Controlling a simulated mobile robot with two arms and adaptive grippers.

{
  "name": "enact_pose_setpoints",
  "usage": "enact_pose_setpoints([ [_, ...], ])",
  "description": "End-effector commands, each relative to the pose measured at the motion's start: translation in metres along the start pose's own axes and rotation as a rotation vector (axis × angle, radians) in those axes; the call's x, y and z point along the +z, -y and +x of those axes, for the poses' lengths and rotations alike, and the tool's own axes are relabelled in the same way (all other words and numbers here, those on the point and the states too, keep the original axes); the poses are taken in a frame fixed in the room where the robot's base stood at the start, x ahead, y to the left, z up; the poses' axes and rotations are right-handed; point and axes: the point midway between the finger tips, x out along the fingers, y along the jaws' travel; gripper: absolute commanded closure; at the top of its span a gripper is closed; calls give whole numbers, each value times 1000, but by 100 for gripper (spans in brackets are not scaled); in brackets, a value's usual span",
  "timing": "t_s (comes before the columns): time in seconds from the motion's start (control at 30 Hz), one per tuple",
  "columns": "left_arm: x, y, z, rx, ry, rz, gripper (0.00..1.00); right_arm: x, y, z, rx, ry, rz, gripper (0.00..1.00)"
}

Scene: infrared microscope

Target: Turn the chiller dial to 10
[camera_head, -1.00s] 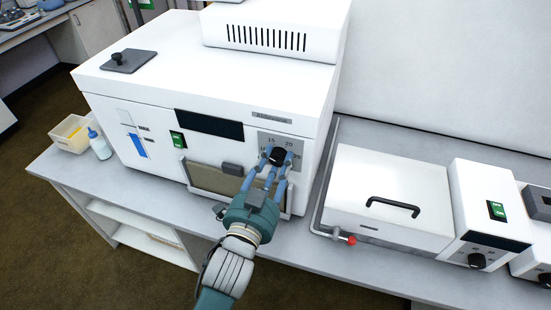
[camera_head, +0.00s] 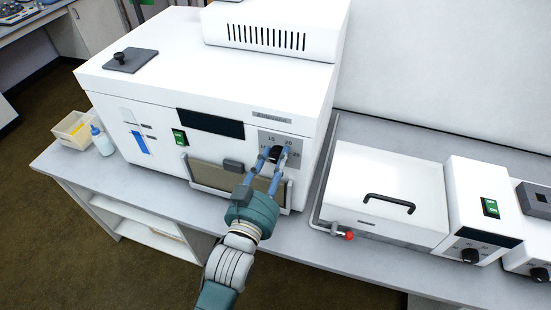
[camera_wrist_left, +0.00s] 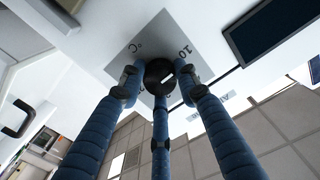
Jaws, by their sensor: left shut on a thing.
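The chiller (camera_head: 230,85) is a large white box on the bench with a grey dial plate on its front, at the right. The black dial (camera_head: 276,154) sits on this plate; 15 and 20 show above it. In the left wrist view the dial (camera_wrist_left: 159,72) is between my blue fingers, and the plate (camera_wrist_left: 150,38) shows 10 and °C. My left gripper (camera_head: 273,160) is shut on the dial. My right gripper is not in view.
A white lidded bath (camera_head: 385,185) with a black handle stands to the right, with a red-tipped pipe (camera_head: 349,236) at its front corner. A small bottle (camera_head: 101,142) and an open box (camera_head: 72,130) are at the left. A dark window (camera_head: 225,178) is left of the dial.

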Motion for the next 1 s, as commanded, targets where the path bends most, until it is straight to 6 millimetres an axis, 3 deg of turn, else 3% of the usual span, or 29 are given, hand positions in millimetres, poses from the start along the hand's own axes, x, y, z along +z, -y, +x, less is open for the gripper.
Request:
enact_pose_setpoints([
  [0.27, 0, 0, 0, 1, -1, -4, 94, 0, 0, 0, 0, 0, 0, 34],
  [0.3, 0, 0, 0, 1, -1, -4, 66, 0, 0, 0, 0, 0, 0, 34],
  [0.4, 0, 0, 0, 0, -1, -3, 49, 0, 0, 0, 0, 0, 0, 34],
  [0.77, 0, 0, -5, 0, 0, -1, 49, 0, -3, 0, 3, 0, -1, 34],
  [1.0, 2, 0, -48, 1, 4, -2, 49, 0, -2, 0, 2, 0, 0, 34],
])
